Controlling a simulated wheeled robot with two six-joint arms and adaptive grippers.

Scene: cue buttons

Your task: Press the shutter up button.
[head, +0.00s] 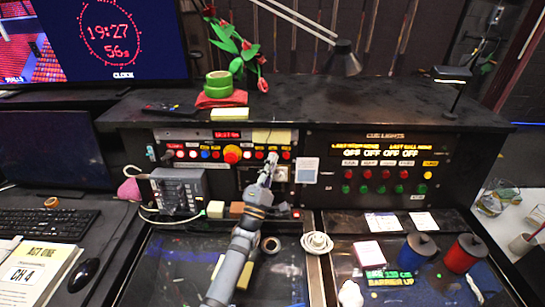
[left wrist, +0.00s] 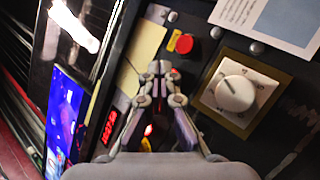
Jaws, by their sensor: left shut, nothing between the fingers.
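A black control panel (head: 170,136) stands on the desk with a row of small coloured buttons. I cannot read their labels, so I cannot tell which is the shutter up button. My left gripper (head: 272,158) is shut and empty, with its tips in front of the right part of this row. In the left wrist view, the closed fingertips (left wrist: 160,68) are just beside a red button (left wrist: 184,43). I cannot tell whether they touch the panel. The fingers hide part of the panel behind them. My right gripper is not in view.
A large red-orange button (head: 232,154) sits left of my gripper. A white rotary knob (left wrist: 236,93) is close by on the right in the wrist view. The cue lights panel (head: 325,142) is further right. A white cup-like object (head: 317,243) stands on the desk.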

